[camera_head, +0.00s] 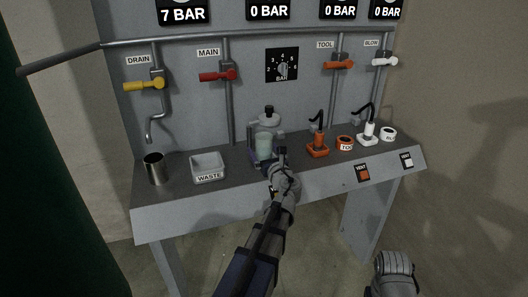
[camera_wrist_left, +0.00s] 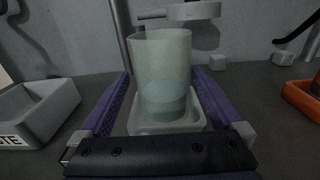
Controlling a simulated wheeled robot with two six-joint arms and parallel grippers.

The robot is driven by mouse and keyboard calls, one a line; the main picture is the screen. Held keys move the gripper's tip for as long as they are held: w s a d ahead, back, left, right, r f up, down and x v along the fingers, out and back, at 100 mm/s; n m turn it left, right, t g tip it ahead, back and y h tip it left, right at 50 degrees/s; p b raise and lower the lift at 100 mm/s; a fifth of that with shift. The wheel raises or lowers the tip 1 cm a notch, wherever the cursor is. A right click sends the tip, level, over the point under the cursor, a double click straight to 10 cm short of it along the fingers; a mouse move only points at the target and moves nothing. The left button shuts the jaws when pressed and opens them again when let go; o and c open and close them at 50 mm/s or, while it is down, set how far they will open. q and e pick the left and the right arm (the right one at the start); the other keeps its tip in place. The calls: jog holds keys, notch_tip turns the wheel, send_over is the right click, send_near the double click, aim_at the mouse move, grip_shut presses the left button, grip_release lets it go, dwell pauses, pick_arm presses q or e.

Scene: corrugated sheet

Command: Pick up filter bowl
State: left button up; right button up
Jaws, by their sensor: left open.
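The filter bowl (camera_head: 264,141) is a translucent pale green cup with liquid in its lower part. It stands upright on a small light square base (camera_wrist_left: 145,128) on the bench, below and in front of the filter head (camera_head: 269,119). In the left wrist view the bowl (camera_wrist_left: 163,65) is between the two purple fingers of my left gripper (camera_wrist_left: 162,85). That gripper is open, one finger on each side, with a visible gap to the bowl. In the head view my left gripper (camera_head: 264,158) reaches the bowl from the front. My right gripper (camera_head: 394,270) is low at the right, its fingers unclear.
A waste tray (camera_head: 208,175) and a metal cup (camera_head: 155,169) stand left of the bowl. An orange tool connector (camera_head: 318,146) and a white one (camera_head: 368,133) stand right, with rings beside them. The panel (camera_head: 190,120) with pipes and valves rises behind.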

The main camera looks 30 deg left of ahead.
aim_at(261, 137)
pick_arm(q)
jog(key=x, duration=0.4)
jog(key=shift+w+d+f, duration=0.1)
jog(key=shift+w+d, duration=0.05)
jog(key=shift+d, duration=0.05)
jog(key=shift+c, duration=0.2)
jog(key=c, duration=1.4)
jog(key=shift+c, duration=0.2)
notch_tip(261, 137, up, 4)
jog(key=p, duration=0.3)
jog(key=shift+f, duration=0.2)
jog(key=shift+d+r+p, duration=0.1)
jog(key=shift+d+p, duration=0.1)
jog(key=shift+p, duration=0.15)
jog(key=v, duration=1.7)
jog(key=shift+s, duration=0.3)
